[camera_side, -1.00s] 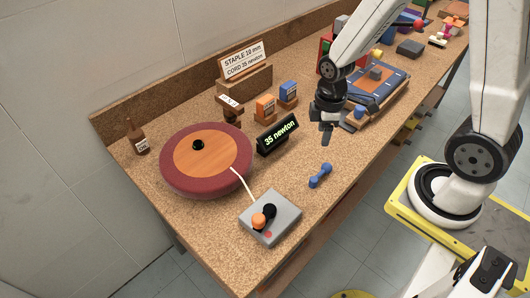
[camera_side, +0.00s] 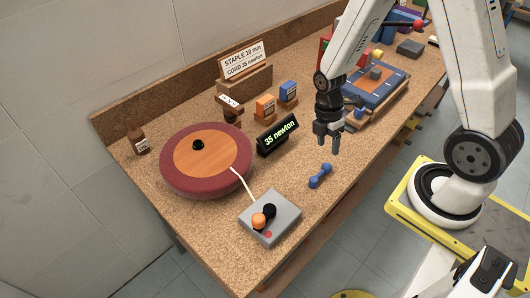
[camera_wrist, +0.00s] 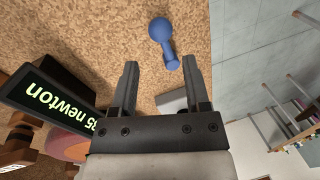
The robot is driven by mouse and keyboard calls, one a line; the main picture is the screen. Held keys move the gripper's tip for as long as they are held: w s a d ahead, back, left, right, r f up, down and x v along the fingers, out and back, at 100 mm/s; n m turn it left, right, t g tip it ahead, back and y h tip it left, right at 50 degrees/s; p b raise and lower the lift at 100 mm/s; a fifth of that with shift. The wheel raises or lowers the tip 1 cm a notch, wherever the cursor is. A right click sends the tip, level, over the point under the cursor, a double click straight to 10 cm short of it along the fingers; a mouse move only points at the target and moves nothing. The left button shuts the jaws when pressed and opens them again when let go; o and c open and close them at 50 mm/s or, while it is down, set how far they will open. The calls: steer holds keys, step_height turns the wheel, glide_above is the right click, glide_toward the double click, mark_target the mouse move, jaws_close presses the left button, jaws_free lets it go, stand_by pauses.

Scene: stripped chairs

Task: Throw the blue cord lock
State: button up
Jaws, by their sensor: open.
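A small blue piece (camera_side: 320,176) with a rounded knob at each end lies on the cork-coloured bench; it is the only loose blue piece near the grey box, and I cannot tell whether it is the cord lock. My gripper (camera_side: 328,146) is open and empty, pointing down above the bench, behind and above the blue piece. In the wrist view the blue piece (camera_wrist: 162,38) shows just beyond the tips of my open gripper (camera_wrist: 160,66), untouched. A grey box (camera_side: 286,211) with an orange and a black knob stands to its left.
A pale cord (camera_side: 243,184) runs from the round red seat (camera_side: 184,188) to the grey box. A "35 newton" display (camera_side: 278,135) stands left of my gripper. A blue-orange tray (camera_side: 391,82) lies behind. The bench's right edge is close to the blue piece.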

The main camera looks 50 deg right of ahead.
mark_target(327, 164)
steer(key=shift+s+a+f, duration=0.1)
steer(key=shift+s+f, duration=0.15)
steer(key=shift+f, duration=1)
steer(key=shift+s+d+f, duration=0.1)
steer(key=shift+s+f, duration=0.1)
steer(key=shift+f, duration=1)
steer(key=shift+s+a+f, duration=0.1)
steer(key=shift+s+f, duration=0.15)
steer(key=shift+f, duration=1)
jaws_close()
